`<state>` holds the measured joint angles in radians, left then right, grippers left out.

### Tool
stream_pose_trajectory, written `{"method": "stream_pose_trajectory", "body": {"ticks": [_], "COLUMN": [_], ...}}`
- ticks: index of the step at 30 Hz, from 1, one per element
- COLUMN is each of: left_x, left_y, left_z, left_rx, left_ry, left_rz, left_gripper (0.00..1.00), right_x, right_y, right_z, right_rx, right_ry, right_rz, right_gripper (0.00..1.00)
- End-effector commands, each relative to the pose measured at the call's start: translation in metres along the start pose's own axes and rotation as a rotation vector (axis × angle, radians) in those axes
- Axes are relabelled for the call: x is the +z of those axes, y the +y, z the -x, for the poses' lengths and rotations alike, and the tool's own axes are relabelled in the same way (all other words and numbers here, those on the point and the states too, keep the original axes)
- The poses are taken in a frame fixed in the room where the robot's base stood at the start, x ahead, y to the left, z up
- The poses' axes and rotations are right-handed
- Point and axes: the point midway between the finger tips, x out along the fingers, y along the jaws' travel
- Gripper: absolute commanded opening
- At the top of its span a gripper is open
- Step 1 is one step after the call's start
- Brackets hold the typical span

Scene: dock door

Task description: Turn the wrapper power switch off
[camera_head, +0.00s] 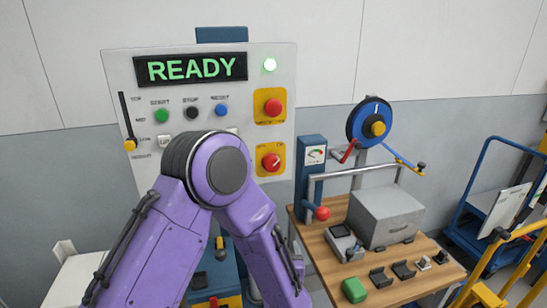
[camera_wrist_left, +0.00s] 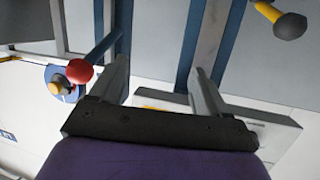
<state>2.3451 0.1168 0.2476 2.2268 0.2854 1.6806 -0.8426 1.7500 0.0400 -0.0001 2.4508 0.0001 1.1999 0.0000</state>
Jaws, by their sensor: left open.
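A pale control panel (camera_head: 203,120) stands on the wall with a lit green READY display (camera_head: 191,69). A red rotary switch (camera_head: 271,161) sits on a yellow plate at its lower right, its pale mark tilted; it looks like the power switch, but I read no label there. My purple left arm bends in front of the panel's lower part and hides some of it. My left gripper (camera_wrist_left: 160,88) shows only in the wrist view, fingers apart with nothing between them. The switch is not recognisable in that view. My right gripper is not in view.
A wooden bench (camera_head: 331,271) at right holds a grey box (camera_head: 386,218). The wrist view shows a red ball knob (camera_wrist_left: 80,72) and a black knob (camera_wrist_left: 290,26) near the fingers.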

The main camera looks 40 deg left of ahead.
Motion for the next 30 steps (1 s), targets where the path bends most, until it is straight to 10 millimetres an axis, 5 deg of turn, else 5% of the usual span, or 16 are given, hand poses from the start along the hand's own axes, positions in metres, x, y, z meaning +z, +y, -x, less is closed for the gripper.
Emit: {"method": "stream_pose_trajectory", "body": {"ticks": [1, 3, 7, 11, 22, 30], "left_x": [-0.064, -0.121, -0.176, -0.189, -0.206, -0.206], "left_y": [0.007, 0.009, 0.007, 0.004, -0.012, -0.014], "left_z": [0.002, 0.009, 0.021, 0.013, -0.061, -0.076], "left_rx": [-0.049, -0.118, -0.199, -0.217, -0.212, -0.209], "left_ry": [0.09, 0.171, 0.232, 0.239, 0.238, 0.24], "left_rz": [0.031, 0.051, 0.07, 0.073, 0.069, 0.067], "left_gripper": [0.76, 0.76, 0.76, 0.76, 0.76, 0.76], "right_x": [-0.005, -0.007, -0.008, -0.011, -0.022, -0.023], "right_y": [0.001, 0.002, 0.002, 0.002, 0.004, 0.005], "right_z": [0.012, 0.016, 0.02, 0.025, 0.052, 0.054], "right_rx": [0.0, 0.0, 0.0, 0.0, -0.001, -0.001], "right_ry": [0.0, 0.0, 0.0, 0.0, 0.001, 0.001], "right_rz": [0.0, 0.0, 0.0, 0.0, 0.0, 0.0], "right_gripper": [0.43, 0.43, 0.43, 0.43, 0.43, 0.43]}}
